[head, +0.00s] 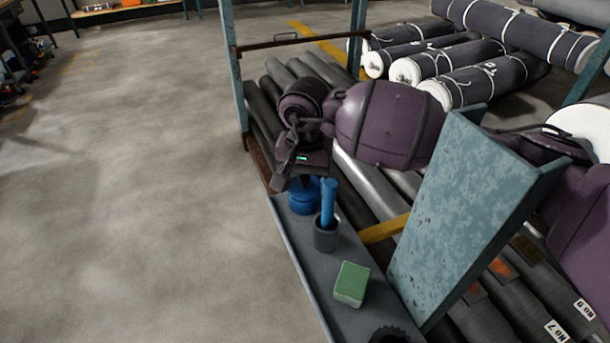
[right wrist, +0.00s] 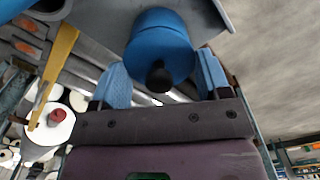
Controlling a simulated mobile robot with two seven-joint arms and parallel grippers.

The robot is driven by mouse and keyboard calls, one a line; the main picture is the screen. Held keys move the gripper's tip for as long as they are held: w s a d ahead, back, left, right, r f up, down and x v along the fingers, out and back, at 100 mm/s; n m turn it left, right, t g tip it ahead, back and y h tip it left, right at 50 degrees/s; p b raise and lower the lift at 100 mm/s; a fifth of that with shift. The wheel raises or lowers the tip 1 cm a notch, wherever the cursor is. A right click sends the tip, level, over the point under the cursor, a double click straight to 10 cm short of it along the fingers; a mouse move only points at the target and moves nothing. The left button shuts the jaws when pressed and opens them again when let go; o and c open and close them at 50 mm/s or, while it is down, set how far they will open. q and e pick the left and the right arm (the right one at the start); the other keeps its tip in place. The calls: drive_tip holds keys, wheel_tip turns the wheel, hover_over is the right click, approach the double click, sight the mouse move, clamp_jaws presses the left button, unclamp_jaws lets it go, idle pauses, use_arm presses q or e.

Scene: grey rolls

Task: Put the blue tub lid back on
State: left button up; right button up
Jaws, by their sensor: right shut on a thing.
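The blue tub (head: 304,199) stands upright on the narrow grey shelf, below my right gripper (head: 303,178). The right wrist view shows the blue lid (right wrist: 165,62) with a black knob (right wrist: 158,77), between the two blue-padded fingers of my right gripper (right wrist: 162,85). The gripper is shut on the lid, one finger on each side. The lid appears in line with the tub, at or very near its top. I cannot tell whether it is fully seated, as the gripper hides much of it in the head view. My left gripper is out of view.
On the grey shelf (head: 318,284), a grey cup (head: 326,237) holding a blue stick (head: 328,205) stands close beside the tub. A green block (head: 351,284) lies nearer. A speckled blue-green post (head: 465,215) rises at right, close to my right arm. Floor at left is clear.

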drive_tip(key=shift+f, duration=0.25)
drive_tip(key=o, duration=1)
drive_tip(key=shift+r, duration=0.1)
wheel_tip(320, 180, up, 10)
drive_tip(key=shift+f+p, duration=0.2)
drive_tip(key=shift+p, duration=0.5)
drive_tip(key=shift+r, duration=0.5)
